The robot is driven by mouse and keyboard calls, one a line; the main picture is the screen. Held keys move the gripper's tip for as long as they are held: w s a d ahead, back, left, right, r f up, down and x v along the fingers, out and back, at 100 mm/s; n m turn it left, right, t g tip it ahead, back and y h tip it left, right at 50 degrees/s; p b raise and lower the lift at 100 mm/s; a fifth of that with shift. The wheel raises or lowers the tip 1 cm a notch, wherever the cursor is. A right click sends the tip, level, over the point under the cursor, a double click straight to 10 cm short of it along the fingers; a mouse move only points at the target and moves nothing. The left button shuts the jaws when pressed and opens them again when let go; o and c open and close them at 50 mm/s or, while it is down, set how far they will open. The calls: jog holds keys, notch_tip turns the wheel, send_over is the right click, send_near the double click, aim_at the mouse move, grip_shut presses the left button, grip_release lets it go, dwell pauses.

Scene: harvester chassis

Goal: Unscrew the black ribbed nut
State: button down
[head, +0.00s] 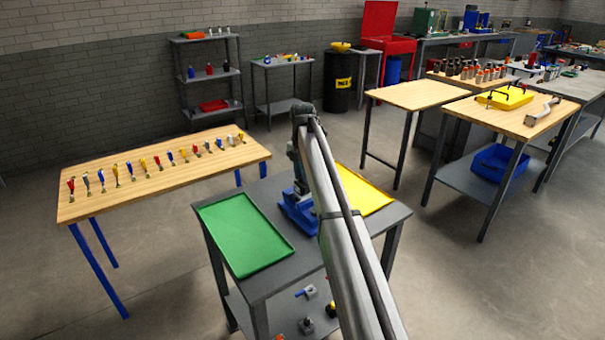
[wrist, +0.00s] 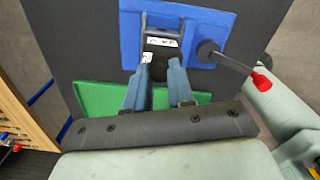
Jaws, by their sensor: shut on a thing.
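In the wrist view my gripper (wrist: 159,65) reaches over a blue fixture (wrist: 190,20). Its two blue-grey fingers are shut on a dark part (wrist: 158,68) between the tips. I take this part to be the black ribbed nut; its ribs cannot be made out. Black and silvery parts with white marks show just beyond the fingertips. A round black knob (wrist: 207,51) with a thin rod ending in a red tip (wrist: 261,78) is to the right, apart from the fingers. In the head view the blue fixture (head: 299,212) is partly hidden by my arm.
The grey table (head: 285,262) carries a green tray (head: 243,232) left of the fixture and a yellow tray (head: 362,188) to its right. Its lower shelf holds small parts. A wooden table (head: 85,205) with a row of coloured-handled tools stands to the left.

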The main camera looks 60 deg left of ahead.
jog(key=n, duration=0.5)
dwell(0.3)
jog(key=c, duration=1.2)
grip_release()
jog(key=shift+o, duration=0.2)
jog(key=m, duration=0.4)
jog(key=shift+m, duration=0.6)
